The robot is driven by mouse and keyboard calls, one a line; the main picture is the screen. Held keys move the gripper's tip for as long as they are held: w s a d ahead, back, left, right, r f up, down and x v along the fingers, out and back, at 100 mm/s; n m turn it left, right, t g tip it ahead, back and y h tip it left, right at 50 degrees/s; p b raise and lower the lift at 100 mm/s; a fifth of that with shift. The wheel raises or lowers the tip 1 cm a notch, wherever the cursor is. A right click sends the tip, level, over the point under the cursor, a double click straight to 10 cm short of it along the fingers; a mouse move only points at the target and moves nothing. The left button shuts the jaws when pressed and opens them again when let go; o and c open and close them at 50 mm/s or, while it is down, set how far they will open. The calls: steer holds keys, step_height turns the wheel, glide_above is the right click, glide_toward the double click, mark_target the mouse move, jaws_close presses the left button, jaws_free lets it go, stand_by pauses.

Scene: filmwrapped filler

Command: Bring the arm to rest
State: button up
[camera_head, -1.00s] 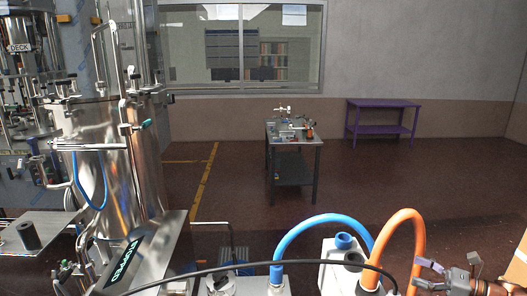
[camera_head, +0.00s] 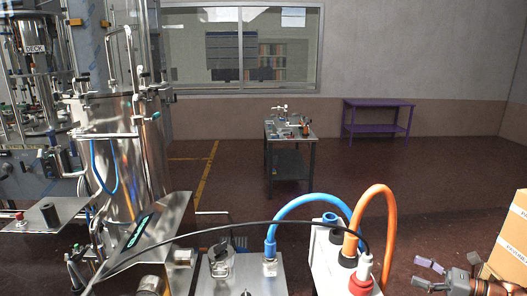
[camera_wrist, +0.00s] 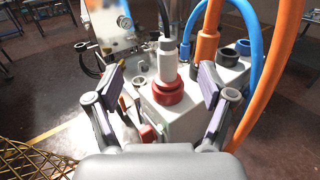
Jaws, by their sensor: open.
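My gripper (camera_head: 429,273) shows at the lower right of the head view, in front of a cardboard box. In the wrist view my gripper (camera_wrist: 160,95) has its two fingers spread wide apart, with nothing held between them. Beyond the fingers is a white unit (camera_wrist: 185,120) with a red-collared white connector (camera_wrist: 167,75) on top. The same white unit (camera_head: 329,262) stands at the bottom centre-right of the head view, left of my gripper and apart from it.
An orange hose (camera_head: 374,197) and a blue hose (camera_head: 308,202) arch above the white unit. A cardboard box (camera_head: 510,243) is at the right edge. A steel tank (camera_head: 130,160) stands left. A dark work table (camera_head: 290,160) and purple table (camera_head: 378,119) stand beyond open floor.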

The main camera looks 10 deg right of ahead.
steer(key=a+r+n+g+b, duration=0.1)
steer(key=a+r+n+g, duration=0.25)
steer(key=a, duration=0.45)
steer(key=w+a+r+n+g+y+b, duration=0.1)
steer(key=a+r+n+g, duration=0.2)
steer(key=a, duration=0.6)
steer(key=a+r+n+g+b, duration=0.1)
steer(key=a+n+g, duration=0.25)
steer(key=a, duration=0.45)
steer(key=s+a+n+g+h+b, duration=0.15)
steer(key=s+a+n, duration=0.25)
steer(key=a, duration=0.4)
steer(key=s+a+f+n+g+h+b, duration=0.1)
steer(key=s+a+f+n+g+h, duration=0.2)
steer(key=s, duration=0.4)
steer(key=s+a+f+n+g+h+b, duration=0.1)
steer(key=s+a+f+n+h+b, duration=0.2)
steer(key=s, duration=0.4)
steer(key=s+d+f+n+t+h, duration=0.1)
steer(key=s+d+f+n+h, duration=0.1)
steer(key=s, duration=0.4)
steer(key=s+d+f+n+t+h+b, duration=0.1)
steer(key=s+d+f+n+h, duration=0.2)
steer(key=s+f+n+h, duration=0.1)
steer(key=shift+s+d+h, duration=0.35)
steer(key=shift+s+h, duration=0.2)
steer(key=shift+s, duration=0.8)
